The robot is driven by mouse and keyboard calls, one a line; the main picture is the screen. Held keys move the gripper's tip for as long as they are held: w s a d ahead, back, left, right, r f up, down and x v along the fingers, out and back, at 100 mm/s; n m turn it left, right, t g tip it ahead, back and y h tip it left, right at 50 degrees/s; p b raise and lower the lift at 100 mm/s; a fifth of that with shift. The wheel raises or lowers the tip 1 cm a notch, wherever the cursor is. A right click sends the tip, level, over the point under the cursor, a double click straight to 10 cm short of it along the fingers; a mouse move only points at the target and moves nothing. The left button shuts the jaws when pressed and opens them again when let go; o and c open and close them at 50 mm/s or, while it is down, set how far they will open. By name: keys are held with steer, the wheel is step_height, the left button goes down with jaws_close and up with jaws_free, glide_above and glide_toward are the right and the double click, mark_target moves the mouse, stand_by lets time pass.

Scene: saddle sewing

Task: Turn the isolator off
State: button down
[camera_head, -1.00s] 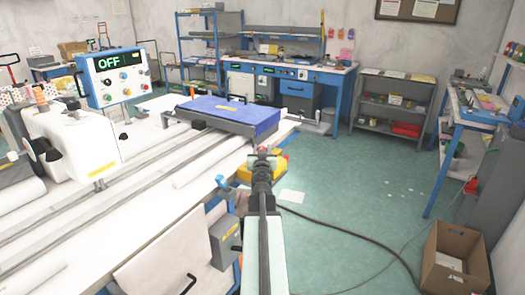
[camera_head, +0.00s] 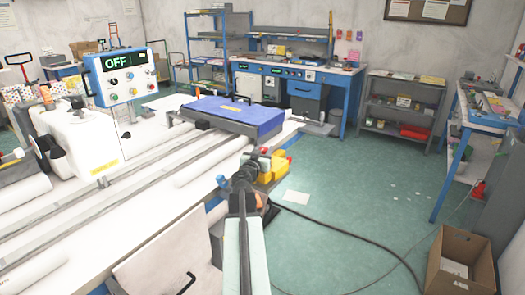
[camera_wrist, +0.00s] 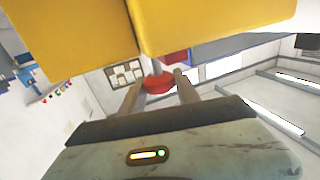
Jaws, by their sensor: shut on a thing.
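The isolator is a yellow box (camera_head: 279,169) beside the white table's right edge in the head view. In the wrist view the yellow box (camera_wrist: 210,25) fills the top. A red knob (camera_wrist: 158,83) on a short grey stem sits just below it. My gripper (camera_head: 258,160) reaches the box from the near side in the head view. In the wrist view the two fingers of my gripper (camera_wrist: 158,92) stand on either side of the red knob and are shut on it. The gripper partly hides the knob and box in the head view.
A white sewing table (camera_head: 150,205) with rails fills the left. A blue pad (camera_head: 235,112) lies on it. A control panel (camera_head: 122,76) reads OFF. A black cable (camera_head: 345,232) crosses the green floor. A cardboard box (camera_head: 460,265) stands at lower right.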

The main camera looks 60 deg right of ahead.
steer(key=c, duration=0.9)
jaws_free()
steer(key=shift+w+a, duration=0.15)
steer(key=shift+a, duration=0.1)
steer(key=shift+d, duration=0.15)
steer(key=shift+s, duration=0.2)
steer(key=shift+a, duration=0.5)
steer(key=a, duration=0.4)
steer(key=s+a, duration=0.1)
steer(key=a, duration=0.2)
steer(key=shift+d, duration=0.1)
